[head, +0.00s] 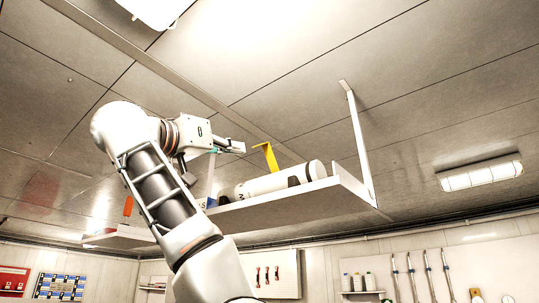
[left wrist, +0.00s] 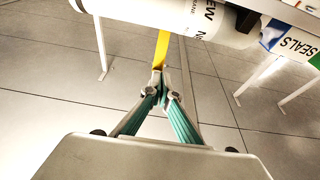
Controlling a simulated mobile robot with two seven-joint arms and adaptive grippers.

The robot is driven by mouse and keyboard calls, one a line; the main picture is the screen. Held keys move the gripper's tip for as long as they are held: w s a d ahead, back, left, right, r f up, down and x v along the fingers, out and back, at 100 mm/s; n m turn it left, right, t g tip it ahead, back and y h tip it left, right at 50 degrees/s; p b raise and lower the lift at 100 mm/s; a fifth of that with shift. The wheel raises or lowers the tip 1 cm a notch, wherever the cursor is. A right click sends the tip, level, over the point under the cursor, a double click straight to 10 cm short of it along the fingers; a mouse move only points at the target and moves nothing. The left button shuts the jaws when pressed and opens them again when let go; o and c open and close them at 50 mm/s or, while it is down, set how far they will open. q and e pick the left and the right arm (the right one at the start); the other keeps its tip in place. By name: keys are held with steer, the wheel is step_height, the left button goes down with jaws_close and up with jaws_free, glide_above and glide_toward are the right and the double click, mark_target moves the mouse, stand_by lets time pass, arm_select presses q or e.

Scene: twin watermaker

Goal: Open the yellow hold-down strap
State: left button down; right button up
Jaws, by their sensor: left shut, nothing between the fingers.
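The yellow hold-down strap (head: 268,156) stands up above a white cylinder (head: 270,183) on the hanging shelf, its top bent over to the left. My left gripper (head: 240,147) is shut and empty, just left of the strap's bent end. In the left wrist view, the strap (left wrist: 162,50) runs from the white cylinder (left wrist: 190,17) down to the shut fingertips (left wrist: 159,72). I cannot tell whether the fingertips touch it. The strap's lower part is hidden behind the cylinder in the head view. My right gripper is not in view.
The white shelf (head: 300,205) hangs from the ceiling by a bracket (head: 358,135) at its right. A blue box marked SEALS (left wrist: 288,42) is near the cylinder. A ceiling lamp (head: 480,174) is at the right. Open space lies between the shelf and that lamp.

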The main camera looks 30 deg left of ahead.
mark_target(267, 149)
arm_select(q)
steer(key=p+x, duration=0.1)
steer(key=x, duration=0.2)
steer(key=p+x, duration=0.2)
steer(key=x, duration=0.2)
steer(key=r+p+x, duration=0.1)
steer(key=p+x, duration=0.1)
steer(key=x, duration=0.1)
steer(key=shift+w+d+r, duration=0.15)
steer(key=shift+w, duration=0.5)
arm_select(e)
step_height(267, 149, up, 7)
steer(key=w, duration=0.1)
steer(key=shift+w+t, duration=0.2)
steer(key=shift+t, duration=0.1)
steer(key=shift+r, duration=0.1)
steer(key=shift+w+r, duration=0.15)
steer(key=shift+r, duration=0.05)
